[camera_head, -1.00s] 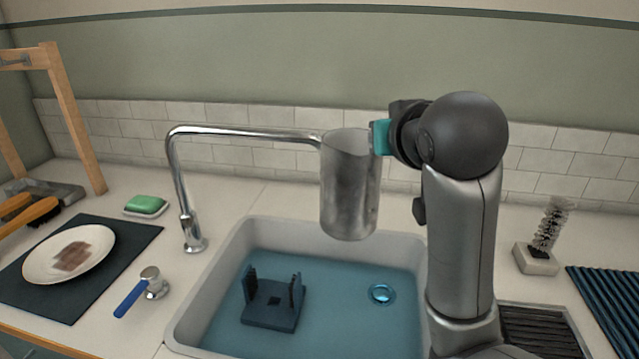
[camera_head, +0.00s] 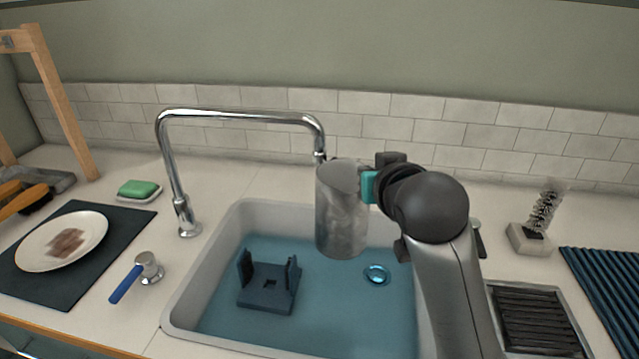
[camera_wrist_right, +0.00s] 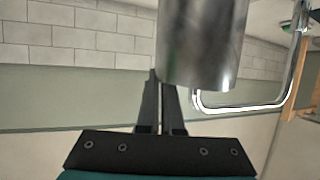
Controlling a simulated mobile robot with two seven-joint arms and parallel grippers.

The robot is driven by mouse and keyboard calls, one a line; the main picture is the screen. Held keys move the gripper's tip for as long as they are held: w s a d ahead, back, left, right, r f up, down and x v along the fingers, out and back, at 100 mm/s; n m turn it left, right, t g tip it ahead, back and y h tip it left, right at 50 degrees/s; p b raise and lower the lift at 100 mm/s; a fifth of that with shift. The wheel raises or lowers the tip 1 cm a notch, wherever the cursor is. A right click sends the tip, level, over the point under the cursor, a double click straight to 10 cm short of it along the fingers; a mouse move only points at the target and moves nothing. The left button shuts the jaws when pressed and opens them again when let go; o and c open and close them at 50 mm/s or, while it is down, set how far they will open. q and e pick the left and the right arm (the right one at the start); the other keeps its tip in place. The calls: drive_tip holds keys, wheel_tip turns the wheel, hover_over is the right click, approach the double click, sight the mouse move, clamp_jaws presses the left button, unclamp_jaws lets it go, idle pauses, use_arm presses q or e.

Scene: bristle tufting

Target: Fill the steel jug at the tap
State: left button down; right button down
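The steel jug (camera_head: 341,215) hangs upright above the sink, its rim just below the spout end (camera_head: 319,156) of the chrome tap (camera_head: 168,160). I cannot tell whether the rim is exactly under the spout, and the jug's inside is barely visible. My right gripper (camera_head: 369,187) is at the jug's right side. In the right wrist view its two dark fingers (camera_wrist_right: 161,95) are close together against the jug (camera_wrist_right: 203,42); the grasped part, probably the handle, is hidden. The tap's blue lever (camera_head: 126,284) sits on the counter left of the sink. My left gripper is out of view.
The sink (camera_head: 190,297) has a blue floor with a dark pronged rack (camera_head: 268,288) and a round drain (camera_head: 377,275). Left are a plate (camera_head: 90,225) on a dark mat and green soap (camera_head: 139,188). Right are a bottle brush (camera_head: 545,207) and a drain grille (camera_head: 535,320).

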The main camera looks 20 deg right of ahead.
sight(341, 219)
drive_tip(key=shift+f, duration=2.05)
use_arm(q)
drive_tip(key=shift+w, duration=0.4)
